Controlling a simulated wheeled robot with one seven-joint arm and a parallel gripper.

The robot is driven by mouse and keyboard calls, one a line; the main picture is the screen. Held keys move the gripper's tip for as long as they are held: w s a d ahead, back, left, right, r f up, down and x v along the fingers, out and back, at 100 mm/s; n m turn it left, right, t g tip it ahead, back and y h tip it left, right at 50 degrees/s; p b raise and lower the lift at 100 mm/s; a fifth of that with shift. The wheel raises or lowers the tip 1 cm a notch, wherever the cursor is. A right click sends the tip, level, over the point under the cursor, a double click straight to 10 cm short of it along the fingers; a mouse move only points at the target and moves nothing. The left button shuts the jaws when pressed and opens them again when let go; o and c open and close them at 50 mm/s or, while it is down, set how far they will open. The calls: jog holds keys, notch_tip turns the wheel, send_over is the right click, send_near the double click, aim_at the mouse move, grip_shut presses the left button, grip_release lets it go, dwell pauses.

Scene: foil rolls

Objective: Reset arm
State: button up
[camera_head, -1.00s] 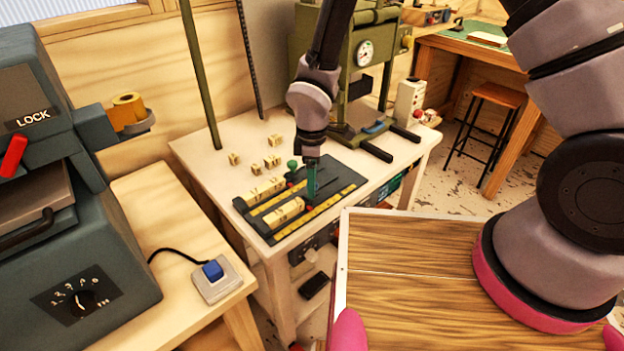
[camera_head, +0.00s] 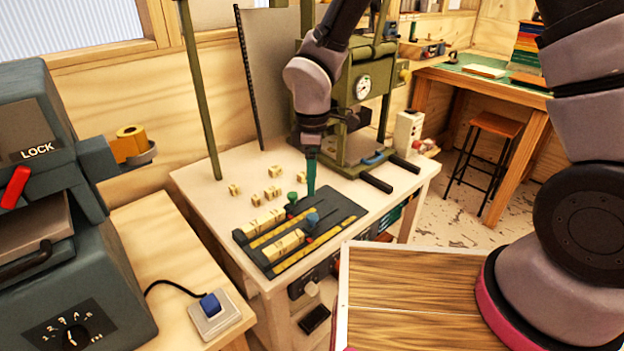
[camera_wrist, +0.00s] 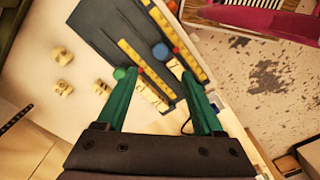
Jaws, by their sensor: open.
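My gripper (camera_head: 311,188) has teal fingers and points down above the back part of the dark tray on the white table. In the wrist view its two fingers (camera_wrist: 156,72) stand apart with nothing held between them. The dark tray (camera_head: 345,205) has yellow ruler strips, a green knob (camera_head: 292,197) and a blue knob (camera_head: 312,220). Two rows of pale yellow blocks lie in it, a back row (camera_head: 264,221) and a front row (camera_head: 285,245).
Several loose small blocks (camera_head: 272,192) lie on the white table (camera_head: 215,180) behind the tray. A green press (camera_head: 362,125) stands at the table's back right. A grey machine (camera_head: 70,240) with a red lever is at the left. A blue switch (camera_head: 210,304) sits on the wooden bench.

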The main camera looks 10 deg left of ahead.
jog(key=w+d+r+m+t, duration=0.1)
jog(key=w+d+r+m, duration=0.3)
jog(key=d+r, duration=0.55)
jog(key=w+d+r+m+t, duration=0.2)
jog(key=d+r+m, duration=0.55)
jog(key=r, duration=0.25)
jog(key=s+d+r+m+t+y, duration=0.1)
jog(key=s+d+r+m+t, duration=0.1)
jog(key=s+d+r+m, duration=0.3)
jog(key=s+d+r+m+t+y, duration=0.1)
jog(key=s+d+r+m+t, duration=0.1)
jog(key=s+d+r+m, duration=0.3)
jog(key=d+r+m, duration=0.1)
jog(key=d+r, duration=0.2)
jog(key=d, duration=0.2)
jog(key=shift+s, duration=0.15)
jog(key=shift+r, duration=0.1)
